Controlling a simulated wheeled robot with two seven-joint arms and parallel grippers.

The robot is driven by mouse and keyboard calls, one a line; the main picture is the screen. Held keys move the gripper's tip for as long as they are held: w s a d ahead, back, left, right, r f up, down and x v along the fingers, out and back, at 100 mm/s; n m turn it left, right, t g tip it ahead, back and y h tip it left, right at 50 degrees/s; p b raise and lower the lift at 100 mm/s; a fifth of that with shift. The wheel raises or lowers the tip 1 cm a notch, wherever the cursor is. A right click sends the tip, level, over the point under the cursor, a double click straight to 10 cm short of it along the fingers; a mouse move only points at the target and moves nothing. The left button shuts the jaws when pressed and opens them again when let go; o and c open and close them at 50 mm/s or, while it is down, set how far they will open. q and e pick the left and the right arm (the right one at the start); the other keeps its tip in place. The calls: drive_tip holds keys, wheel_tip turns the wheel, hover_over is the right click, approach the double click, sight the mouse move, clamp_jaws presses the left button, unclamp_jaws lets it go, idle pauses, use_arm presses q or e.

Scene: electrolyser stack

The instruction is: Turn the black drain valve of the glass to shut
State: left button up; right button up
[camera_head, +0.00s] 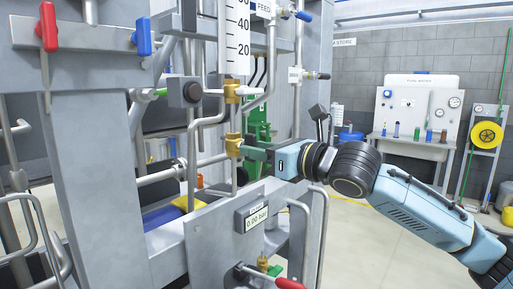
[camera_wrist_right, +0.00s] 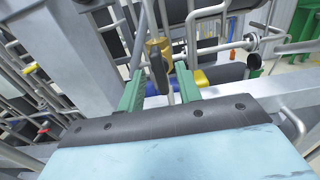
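The sight glass (camera_head: 237,40) with its printed scale stands upright in the head view, with a brass fitting (camera_head: 232,92) at its foot. Below it on the same pipe is the brass body of the drain valve (camera_head: 233,146). The right wrist view shows this brass body (camera_wrist_right: 154,47) and the black handle (camera_wrist_right: 159,72) pointing towards my gripper. My right gripper (camera_head: 250,151) comes from the right at valve height. Its green fingers (camera_wrist_right: 160,72) are apart, one on each side of the black handle, with gaps visible. My left gripper is in neither view.
A grey panel with a pressure display (camera_head: 256,217) and a red-handled valve (camera_head: 288,283) sit below my right gripper. Bent steel pipes (camera_head: 320,225) stand close under the wrist. Red (camera_head: 48,27) and blue (camera_head: 143,37) levers are at upper left. Open floor lies to the right.

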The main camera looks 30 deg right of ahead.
clamp_jaws()
drive_tip(key=shift+m+p, duration=0.9)
drive_tip(key=shift+m, duration=1.4)
